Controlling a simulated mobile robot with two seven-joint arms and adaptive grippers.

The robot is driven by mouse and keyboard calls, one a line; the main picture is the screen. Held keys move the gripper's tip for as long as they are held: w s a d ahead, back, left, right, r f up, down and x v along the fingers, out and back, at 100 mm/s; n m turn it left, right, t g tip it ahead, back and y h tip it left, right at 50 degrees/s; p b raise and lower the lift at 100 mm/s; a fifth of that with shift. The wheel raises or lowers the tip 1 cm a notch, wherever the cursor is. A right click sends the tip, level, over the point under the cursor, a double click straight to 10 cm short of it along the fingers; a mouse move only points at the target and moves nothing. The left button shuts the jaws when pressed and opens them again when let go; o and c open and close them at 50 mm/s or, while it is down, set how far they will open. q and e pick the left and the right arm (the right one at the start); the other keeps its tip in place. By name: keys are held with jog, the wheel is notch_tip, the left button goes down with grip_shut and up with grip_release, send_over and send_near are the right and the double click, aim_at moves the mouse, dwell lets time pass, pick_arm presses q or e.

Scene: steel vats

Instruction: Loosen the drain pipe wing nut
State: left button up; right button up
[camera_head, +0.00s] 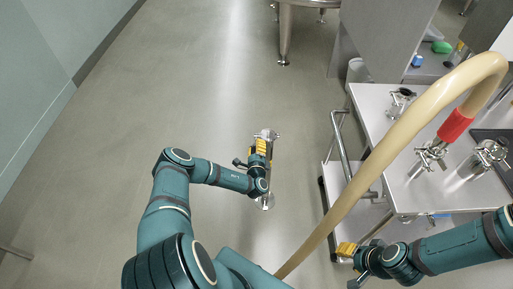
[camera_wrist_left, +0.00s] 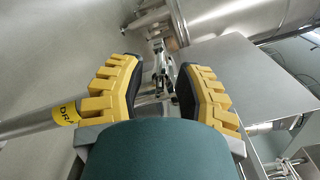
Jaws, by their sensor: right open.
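My left gripper (camera_head: 262,148) is at a short steel pipe assembly (camera_head: 266,203) over the floor in the head view. In the left wrist view, the yellow, black-padded fingers (camera_wrist_left: 160,75) are spread, with a small metal clamp fitting (camera_wrist_left: 160,66) showing in the gap. Its wing nut is too small to make out clearly. A steel pipe with a yellow label (camera_wrist_left: 66,113) runs in from the left; only part of its lettering shows. My right gripper (camera_head: 347,249) is open and empty near the cart's lower front.
A tan hose (camera_head: 390,140) with a red band arches across the right side. A steel table (camera_head: 405,195) at right carries several metal fittings. A cart with a rail (camera_head: 341,150) stands beside it. A vat's leg (camera_head: 284,40) is at the back. Floor at left is clear.

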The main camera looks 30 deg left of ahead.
pick_arm(q)
jog(key=shift+w, duration=0.15)
grip_shut()
jog(key=shift+a+f+n, duration=0.1)
jog(key=shift+n, duration=1.5)
